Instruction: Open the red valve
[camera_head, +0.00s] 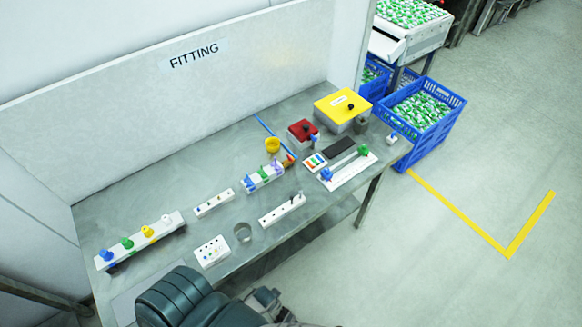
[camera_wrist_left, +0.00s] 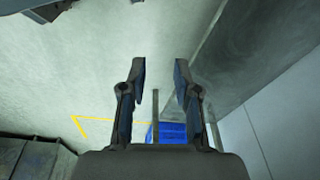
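In the head view a small red-orange piece (camera_head: 289,160) sits at the right end of a white rack (camera_head: 268,174) with blue, green and purple pieces. It may be the red valve; it is too small to tell its setting. A red-topped box (camera_head: 302,129) with a black knob stands behind it, with a blue piece at its side. My left gripper (camera_wrist_left: 161,82) is open and empty in the left wrist view, beside and apart from the table. What looks like the same gripper (camera_head: 272,304) shows small at the bottom of the head view. My right gripper is out of view.
A blue crate (camera_head: 420,113) stands beyond the right end. Floor on the right is clear.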

